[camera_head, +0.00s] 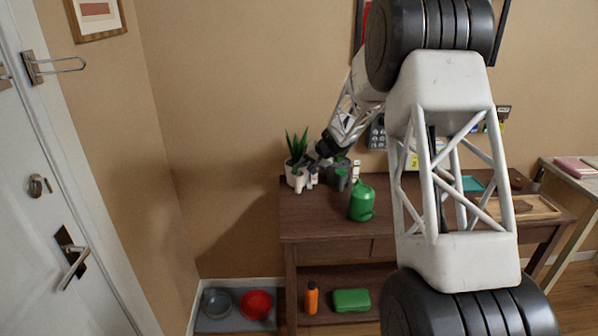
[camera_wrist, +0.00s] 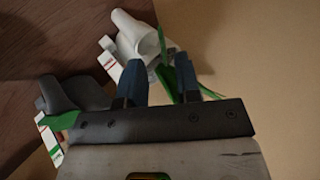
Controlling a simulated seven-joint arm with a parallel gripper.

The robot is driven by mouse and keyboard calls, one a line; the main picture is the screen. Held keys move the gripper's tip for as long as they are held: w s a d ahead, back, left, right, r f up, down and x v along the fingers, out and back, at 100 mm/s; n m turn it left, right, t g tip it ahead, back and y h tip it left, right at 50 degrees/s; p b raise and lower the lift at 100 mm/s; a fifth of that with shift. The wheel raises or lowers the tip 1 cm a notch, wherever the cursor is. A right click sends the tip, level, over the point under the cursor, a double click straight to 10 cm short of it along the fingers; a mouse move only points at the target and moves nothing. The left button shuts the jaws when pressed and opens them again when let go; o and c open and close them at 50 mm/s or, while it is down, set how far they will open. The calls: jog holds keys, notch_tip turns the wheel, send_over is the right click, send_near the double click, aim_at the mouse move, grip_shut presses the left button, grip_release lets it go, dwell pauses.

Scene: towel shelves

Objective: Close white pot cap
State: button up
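A white pot (camera_head: 299,181) with a spiky green plant (camera_head: 297,146) stands at the back left of the dark wooden table. In the wrist view, a white rounded body (camera_wrist: 128,45) with a projecting part lies just beyond my fingers; I cannot clearly tell its cap from the rest. My gripper (camera_head: 316,164) is beside the pot, on its right. In the wrist view, its blue fingertips (camera_wrist: 158,72) are apart, with green leaves (camera_wrist: 166,62) between and beside them. I see nothing clamped. Whether a finger touches the pot cannot be told.
A dark grey vessel (camera_head: 341,178) stands close right of the gripper; a grey shape (camera_wrist: 72,92) shows in the wrist view. A green watering can (camera_head: 362,203) is in front on the table (camera_head: 310,222). The wall is close behind. Bowls (camera_head: 256,304) are below.

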aim_at(295, 169)
jog(key=shift+x, duration=2.7)
jog(key=shift+c, duration=0.5)
grip_shut()
